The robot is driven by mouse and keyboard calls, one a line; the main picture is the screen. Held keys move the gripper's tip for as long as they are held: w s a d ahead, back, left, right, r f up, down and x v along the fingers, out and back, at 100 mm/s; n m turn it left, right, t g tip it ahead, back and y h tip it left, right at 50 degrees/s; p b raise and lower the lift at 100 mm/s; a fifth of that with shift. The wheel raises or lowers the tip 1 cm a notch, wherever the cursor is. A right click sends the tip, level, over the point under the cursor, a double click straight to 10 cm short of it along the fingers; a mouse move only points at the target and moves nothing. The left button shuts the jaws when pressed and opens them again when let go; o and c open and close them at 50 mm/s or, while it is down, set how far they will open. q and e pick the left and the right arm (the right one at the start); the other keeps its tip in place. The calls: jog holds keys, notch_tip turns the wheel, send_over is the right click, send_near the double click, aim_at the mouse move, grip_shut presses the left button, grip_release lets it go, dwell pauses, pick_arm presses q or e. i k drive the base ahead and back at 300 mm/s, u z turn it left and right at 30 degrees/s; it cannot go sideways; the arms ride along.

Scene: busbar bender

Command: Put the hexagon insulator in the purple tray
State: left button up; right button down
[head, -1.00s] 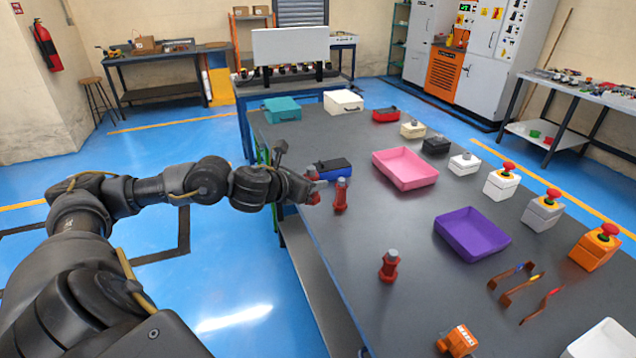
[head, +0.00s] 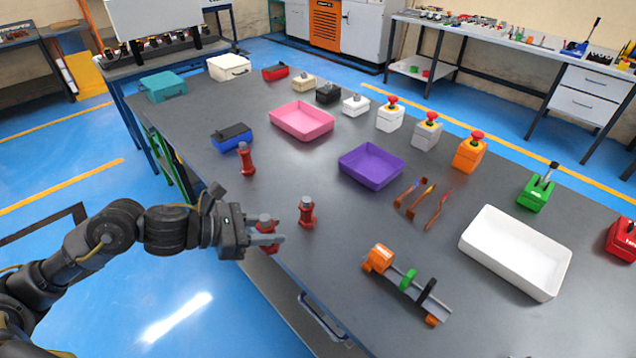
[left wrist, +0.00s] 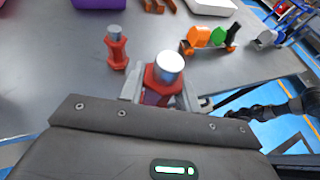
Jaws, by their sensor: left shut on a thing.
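My left gripper (head: 264,238) is shut on a red insulator (head: 266,222) with a silver top, by the table's left edge. In the left wrist view the held insulator (left wrist: 163,78) is upright between the fingers and its body looks faceted. A second red insulator (head: 307,213) stands just right of the gripper, apart from it; it also shows in the left wrist view (left wrist: 116,48). A third (head: 246,160) stands farther back. The purple tray (head: 371,167) is empty, beyond and right of the gripper. A dark arm, probably my right (left wrist: 270,112), shows small in the left wrist view.
A pink tray (head: 302,120) and a blue box (head: 232,137) lie farther back. Copper-coloured strips (head: 424,202) lie right of the purple tray. An orange-ended fixture (head: 405,283) and a white tray (head: 515,252) are nearer right. The table between gripper and purple tray is mostly clear.

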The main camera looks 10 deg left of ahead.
aim_at(364, 174)
jog(key=k, duration=0.45)
jog(key=u, duration=2.2)
jog(key=i, duration=1.25)
jog(key=z, duration=3.9)
jog(key=i, duration=0.55)
jog(key=z, duration=0.05)
